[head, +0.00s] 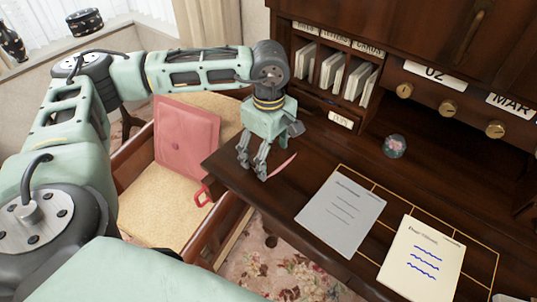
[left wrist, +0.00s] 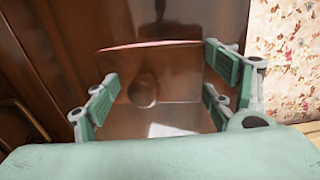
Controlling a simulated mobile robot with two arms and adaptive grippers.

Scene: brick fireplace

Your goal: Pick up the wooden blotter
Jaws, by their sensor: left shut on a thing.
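My left gripper (head: 254,164) is over the left end of the dark desk top. In the left wrist view it has its green finger pads on either side of the wooden blotter (left wrist: 178,88), a brown block with a round knob and a pale pink upper edge. The gripper is shut on the blotter. In the head view the fingers and wrist hide most of the blotter; only a thin pink-red curved edge (head: 283,166) shows beside the fingers. I cannot tell whether it touches the desk. My right gripper is not in view.
The desk (head: 235,181) carries a grey sheet (head: 341,214), a cream sheet (head: 422,260) and a small glass ball (head: 394,146). Letter slots with envelopes (head: 333,72) stand behind. A chair with a pink cushion (head: 187,139) stands left of the desk.

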